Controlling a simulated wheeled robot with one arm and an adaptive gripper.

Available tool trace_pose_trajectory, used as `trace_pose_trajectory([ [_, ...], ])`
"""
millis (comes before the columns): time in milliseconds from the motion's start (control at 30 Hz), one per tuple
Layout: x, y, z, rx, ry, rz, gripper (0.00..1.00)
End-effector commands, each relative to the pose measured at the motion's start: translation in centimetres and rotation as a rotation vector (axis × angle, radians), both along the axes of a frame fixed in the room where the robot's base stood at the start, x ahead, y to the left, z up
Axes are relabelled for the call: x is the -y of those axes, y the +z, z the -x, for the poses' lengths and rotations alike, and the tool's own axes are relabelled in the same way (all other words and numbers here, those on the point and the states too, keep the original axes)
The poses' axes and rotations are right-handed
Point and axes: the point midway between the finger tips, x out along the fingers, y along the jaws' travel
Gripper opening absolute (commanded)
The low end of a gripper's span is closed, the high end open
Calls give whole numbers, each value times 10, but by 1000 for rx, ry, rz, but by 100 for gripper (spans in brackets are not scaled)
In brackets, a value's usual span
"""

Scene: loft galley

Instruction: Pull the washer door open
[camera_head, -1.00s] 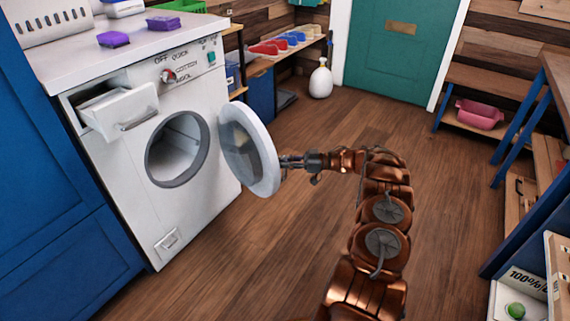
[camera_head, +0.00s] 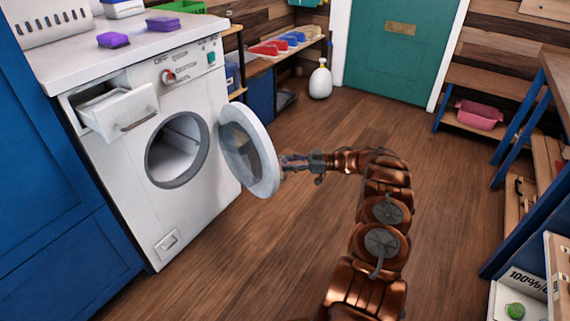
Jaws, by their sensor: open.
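The white washer (camera_head: 203,103) stands at the left with its round drum opening (camera_head: 177,150) uncovered. Its round door (camera_head: 262,150), white-rimmed with a clear middle, is swung wide out to the right of the opening. My gripper (camera_head: 284,166) is open at the right edge of the door. The fingertips are small here and partly against the rim, so I cannot tell whether they touch it. The detergent drawer (camera_head: 120,112) at the washer's upper left is pulled out.
Purple sponges (camera_head: 113,40) lie on the counter above the washer. A white bottle (camera_head: 320,79) stands on the floor by the teal door (camera_head: 403,45). A blue-legged table (camera_head: 530,110) is at the right. The middle of the wooden floor (camera_head: 270,240) is clear.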

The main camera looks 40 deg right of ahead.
Motion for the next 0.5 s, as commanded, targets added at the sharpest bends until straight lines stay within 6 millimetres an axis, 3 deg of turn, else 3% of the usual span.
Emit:
trace_pose_trajectory([
  [200, 32, -2, 23, -1, -5, 3, 41],
  [500, 63, -2, 47, -1, -5, 0, 41],
])
